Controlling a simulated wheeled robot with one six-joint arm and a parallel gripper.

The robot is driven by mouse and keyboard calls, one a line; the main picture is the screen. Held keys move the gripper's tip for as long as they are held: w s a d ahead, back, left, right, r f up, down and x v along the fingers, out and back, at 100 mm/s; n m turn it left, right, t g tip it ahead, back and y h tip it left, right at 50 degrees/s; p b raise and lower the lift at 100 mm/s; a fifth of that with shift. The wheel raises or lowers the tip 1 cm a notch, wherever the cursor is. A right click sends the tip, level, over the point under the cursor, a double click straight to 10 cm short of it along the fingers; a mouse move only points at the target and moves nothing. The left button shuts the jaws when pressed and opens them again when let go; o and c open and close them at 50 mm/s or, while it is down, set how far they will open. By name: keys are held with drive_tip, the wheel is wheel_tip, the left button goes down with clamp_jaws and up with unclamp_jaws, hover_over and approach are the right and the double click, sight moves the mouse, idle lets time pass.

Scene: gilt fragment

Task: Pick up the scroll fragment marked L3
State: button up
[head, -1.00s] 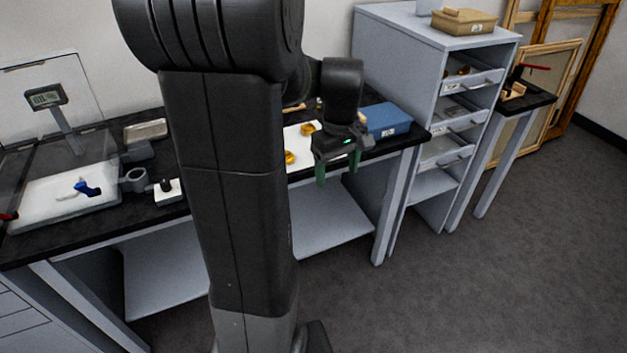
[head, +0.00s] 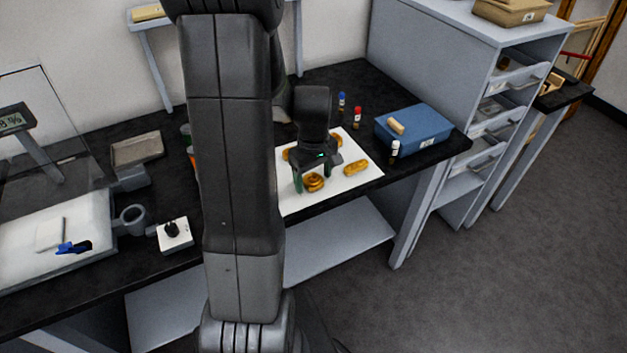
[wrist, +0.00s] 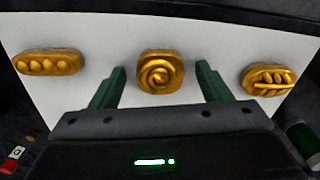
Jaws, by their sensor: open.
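Several gold fragments lie on a white sheet (head: 362,178) on the black bench. One with a spiral relief (wrist: 160,72) sits between and just beyond my fingertips in the wrist view; it also shows below my gripper in the head view (head: 313,182). My gripper (head: 318,186) is open and empty, its green fingers pointing toward this piece. A fragment with a row of round bumps (wrist: 49,63) lies to the left in the wrist view. One with slanted ridges (wrist: 268,80) lies to the right. No L3 mark is readable. Other gold pieces are partly hidden behind my gripper.
A blue box (head: 413,127) stands right of the sheet, with a white-capped vial (head: 394,150) at its front. Blue-capped (head: 342,100) and red-capped (head: 357,115) vials stand behind the sheet. A grey drawer cabinet (head: 440,60) rises at the right.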

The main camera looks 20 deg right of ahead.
drive_tip(key=c, duration=1.1)
drive_tip(key=shift+o, duration=0.2)
